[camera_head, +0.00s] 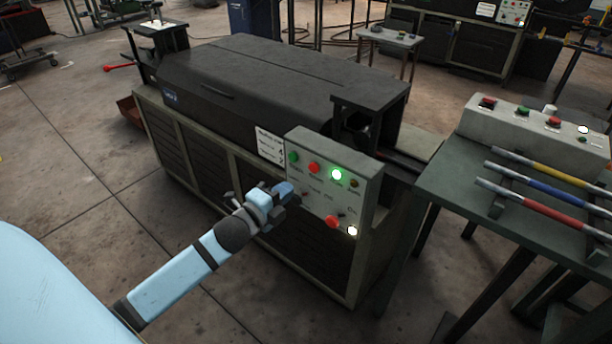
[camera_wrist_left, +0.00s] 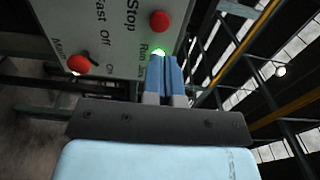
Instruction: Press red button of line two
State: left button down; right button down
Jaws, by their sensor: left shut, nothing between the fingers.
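The grey control panel (camera_head: 336,192) sits on the end of the dark machine. Its upper row has a green button (camera_head: 293,157), a red button (camera_head: 314,168), a lit green lamp (camera_head: 336,174) and a dark lamp. Lower is another red button (camera_head: 332,222) beside a lit white lamp (camera_head: 352,230). The left wrist view shows the red button by "Stop" (camera_wrist_left: 160,21), another red one (camera_wrist_left: 79,64) and the green glow. My left gripper (camera_head: 289,189) is shut and empty in front of the panel. Its blue fingertips (camera_wrist_left: 165,72) partly cover the green lamp in the wrist view. I cannot tell whether they touch the panel. My right gripper is not in view.
A label plate (camera_head: 270,145) is left of the panel; its line number is unclear. A table (camera_head: 450,205) at right holds a control box (camera_head: 530,128) with red and green buttons and several coloured rods (camera_head: 545,188). Similar machines stand behind. The front-left floor is clear.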

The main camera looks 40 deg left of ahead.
aim_at(312, 169)
pick_arm(q)
jog(key=w, duration=0.4)
jog(key=w+b, duration=0.1)
jog(key=w, duration=0.2)
jog(key=shift+d, duration=0.3)
jog(key=shift+w, duration=0.5)
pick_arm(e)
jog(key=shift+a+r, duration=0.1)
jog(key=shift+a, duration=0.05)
